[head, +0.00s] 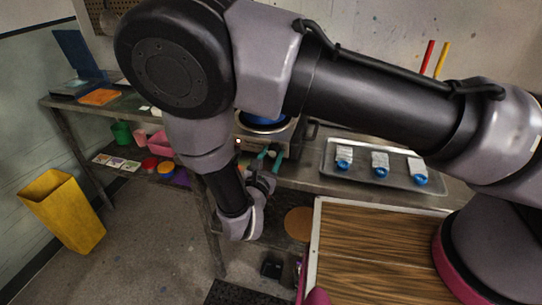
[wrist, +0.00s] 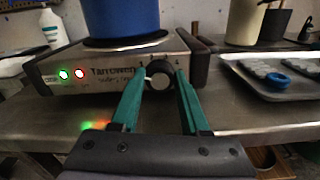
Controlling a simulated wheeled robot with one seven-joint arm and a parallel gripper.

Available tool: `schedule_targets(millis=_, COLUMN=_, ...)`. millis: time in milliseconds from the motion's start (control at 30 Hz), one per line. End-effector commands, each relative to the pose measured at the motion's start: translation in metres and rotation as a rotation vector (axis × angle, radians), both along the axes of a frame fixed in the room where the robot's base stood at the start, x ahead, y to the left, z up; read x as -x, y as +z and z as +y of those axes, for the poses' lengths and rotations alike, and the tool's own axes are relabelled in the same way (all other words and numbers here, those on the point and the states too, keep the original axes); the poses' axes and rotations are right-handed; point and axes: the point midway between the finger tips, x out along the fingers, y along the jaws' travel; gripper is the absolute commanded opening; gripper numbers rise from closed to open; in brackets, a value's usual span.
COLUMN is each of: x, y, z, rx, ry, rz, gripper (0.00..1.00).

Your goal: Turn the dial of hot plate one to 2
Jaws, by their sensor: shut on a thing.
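A metal hot plate (wrist: 110,66) with the name "Tarrowen" stands at the bench edge, a green and a red light glowing at its front left. In the head view my gripper (head: 268,159) reaches the front of the hot plate (head: 246,143), which my arm mostly hides. A blue pot (wrist: 121,17) sits on top.
A metal tray (wrist: 258,92) with wrapped bundles and blue rings lies to the right on the bench. A white bottle (wrist: 52,28) stands behind at left. In the head view a yellow bin (head: 62,210) stands on the floor at left, and a wood-topped surface (head: 375,245) is in front.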

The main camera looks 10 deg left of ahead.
Motion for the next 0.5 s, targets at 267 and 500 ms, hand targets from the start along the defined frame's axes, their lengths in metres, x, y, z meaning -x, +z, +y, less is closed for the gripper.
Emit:
schedule_targets(millis=267, x=0.0009, y=-0.0011, z=-0.0004, rx=-0.259, ry=0.001, rz=-0.019, gripper=0.0)
schedule_targets(millis=500, x=0.001, y=-0.0016, z=-0.0009, rx=-0.484, ry=0.002, rz=-0.035, gripper=0.0)
